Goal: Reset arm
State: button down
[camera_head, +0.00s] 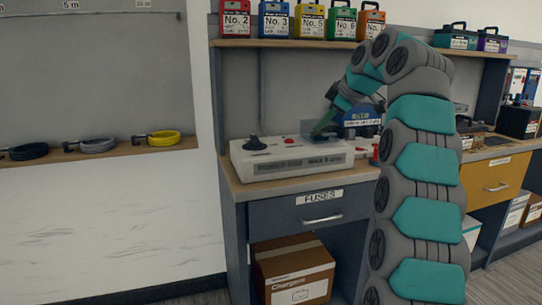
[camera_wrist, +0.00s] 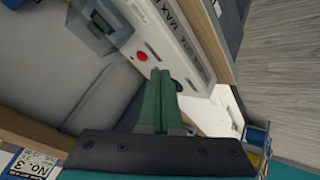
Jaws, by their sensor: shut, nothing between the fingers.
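My arm, teal and grey, rises on the right of the head view and bends over toward the bench. My gripper (camera_head: 325,122) hangs above or just behind the white device marked MAX (camera_head: 290,160) on the bench. In the wrist view my gripper (camera_wrist: 160,75) shows two green fingers pressed together, with nothing visible between them. The white device (camera_wrist: 170,35), with a red button, lies beyond the fingertips. I cannot tell whether the fingertips touch it.
Numbered coloured boxes (camera_head: 275,18) stand on the shelf (camera_head: 330,43) above the bench. A drawer labelled FUSES (camera_head: 270,210) is under the bench top, with a Chargers carton (camera_head: 293,275) below. Cable coils (camera_head: 97,146) sit on a wall ledge at left.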

jog(key=s+a+f+m+g+h, duration=0.1)
jog(key=s+f+m+g, duration=0.15)
jog(key=s+f, duration=0.35)
jog(key=s+a+f+m+g, duration=0.1)
jog(key=s+f+m, duration=0.2)
jog(key=s, duration=0.6)
jog(key=s+a+f+m+g+h, duration=0.1)
jog(key=s+a+f+m+g, duration=0.1)
jog(key=s+f, duration=0.4)
jog(key=s+d+f+m+g+h, duration=0.1)
jog(key=s+f+m, duration=0.1)
jog(key=s+f, duration=0.4)
jog(key=s+d+f+m+g, duration=0.1)
jog(key=s+f, duration=0.5)
jog(key=s, duration=1)
jog(key=s+d+f+m+g+h, duration=0.1)
jog(key=s+d+f+m+g, duration=0.1)
jog(key=s+f, duration=0.4)
jog(key=s+d+m, duration=0.1)
jog(key=s, duration=0.3)
jog(key=shift+s+d+h, duration=0.15)
jog(key=shift+s+h, duration=0.15)
jog(key=shift+s, duration=0.1)
jog(key=shift+m, duration=0.25)
